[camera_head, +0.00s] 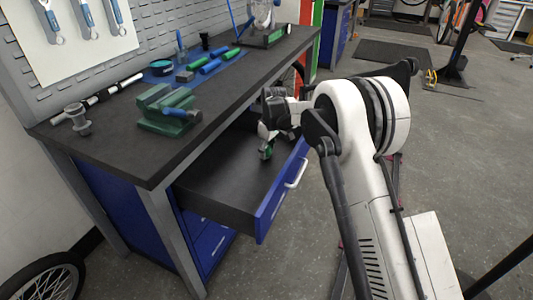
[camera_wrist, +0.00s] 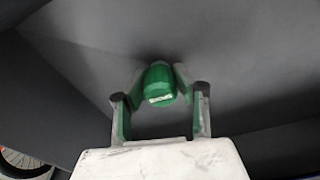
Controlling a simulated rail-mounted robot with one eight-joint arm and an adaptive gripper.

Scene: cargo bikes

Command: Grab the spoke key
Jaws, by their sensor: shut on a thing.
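My gripper (camera_head: 267,142) reaches down into the open drawer (camera_head: 222,185). Its fingers (camera_wrist: 157,88) are closed around a small rounded green object, which I take to be the spoke key (camera_wrist: 158,82). The object has a pale flat patch on the side facing the camera. In the head view the green object (camera_head: 265,153) shows just below my gripper, partly hidden. I cannot tell whether it touches the drawer floor.
The blue drawer front with its white handle (camera_head: 296,173) is pulled out below the dark workbench top (camera_head: 215,108). A green vise (camera_head: 165,112) and blue and green tools lie on the bench. Open floor (camera_head: 460,180) lies to the right.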

